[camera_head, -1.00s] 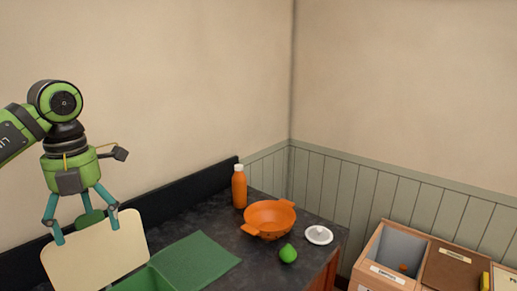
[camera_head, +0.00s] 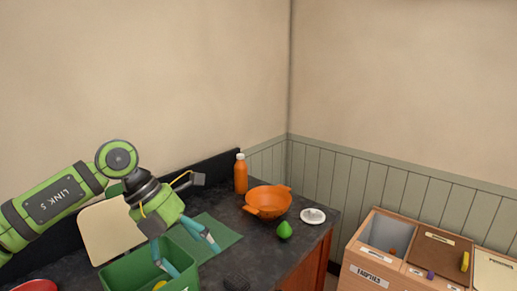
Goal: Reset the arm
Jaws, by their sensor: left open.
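My left arm comes in from the left. Its green gripper (camera_head: 196,259) hangs tilted, with its two blue fingers spread and nothing visible between them. The fingers show over the right side of the green bin (camera_head: 122,273) and the green mat (camera_head: 222,233). I cannot tell whether they touch either. My right gripper is out of view.
An orange bottle (camera_head: 241,176), an orange colander (camera_head: 268,203), a green pear-shaped item (camera_head: 284,231) and a white lid (camera_head: 313,216) stand on the dark counter (camera_head: 262,245). A cream board (camera_head: 107,232) leans behind the bin. A wooden sorting cabinet (camera_head: 390,266) stands at right.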

